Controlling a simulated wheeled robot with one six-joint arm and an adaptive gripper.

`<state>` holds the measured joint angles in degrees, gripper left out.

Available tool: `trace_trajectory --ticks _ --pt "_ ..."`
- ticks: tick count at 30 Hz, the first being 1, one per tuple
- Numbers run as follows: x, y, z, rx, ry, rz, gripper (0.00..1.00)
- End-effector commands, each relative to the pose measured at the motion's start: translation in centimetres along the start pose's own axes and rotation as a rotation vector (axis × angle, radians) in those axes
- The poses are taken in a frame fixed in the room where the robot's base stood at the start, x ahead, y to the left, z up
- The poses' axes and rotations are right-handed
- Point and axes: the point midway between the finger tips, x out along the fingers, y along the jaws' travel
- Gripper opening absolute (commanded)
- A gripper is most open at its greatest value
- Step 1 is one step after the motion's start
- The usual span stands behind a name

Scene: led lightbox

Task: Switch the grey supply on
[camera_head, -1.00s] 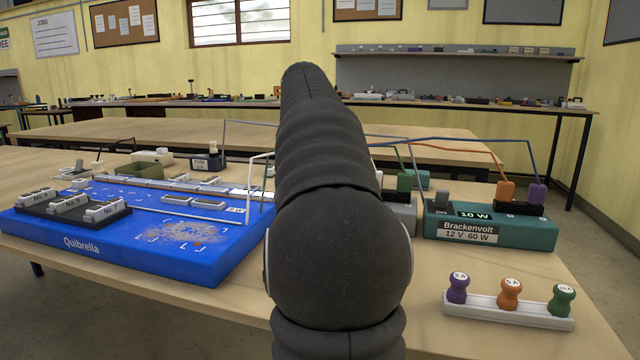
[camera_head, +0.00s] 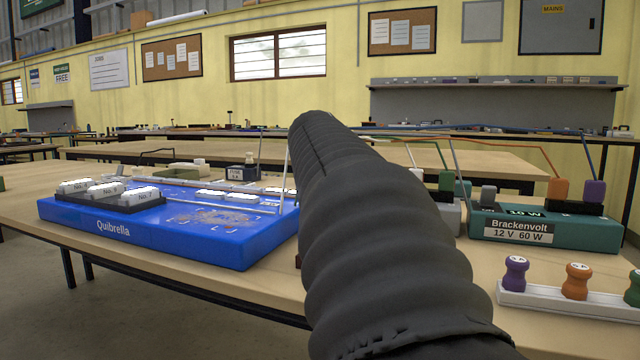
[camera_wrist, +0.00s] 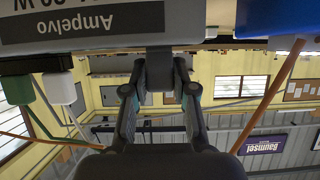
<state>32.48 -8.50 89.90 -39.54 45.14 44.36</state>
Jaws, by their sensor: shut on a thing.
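The grey supply (camera_wrist: 100,25) with a dark label reading "Ampelvo" fills the upper left of the wrist view. In the head view only a sliver of the grey supply (camera_head: 449,218) shows beside my arm; the rest is hidden. My gripper (camera_wrist: 160,78) is at the supply's edge, its two fingers shut on a small dark grey switch lever (camera_wrist: 159,62). The lever's on or off position cannot be told. A green plug (camera_wrist: 15,89) and a white plug (camera_wrist: 61,90) with wires sit on the supply, left of my gripper. My gripper is hidden in the head view.
A teal Brackenvolt supply (camera_head: 545,232) stands right of the grey one. A white rack (camera_head: 560,302) with purple, orange and green knobs lies in front. The blue Quibrella lightbox (camera_head: 240,246) is left of my arm. Bare table shows between lightbox and rack.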

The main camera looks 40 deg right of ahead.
Motion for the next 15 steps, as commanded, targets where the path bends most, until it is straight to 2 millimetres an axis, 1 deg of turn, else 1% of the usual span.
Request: trace_trajectory --ticks 6,15 --pt "-0.12 -0.04 0.08 -0.001 0.047 -0.001 0.0" --pt "-0.13 -0.02 0.09 0.0 0.057 0.0 0.0"
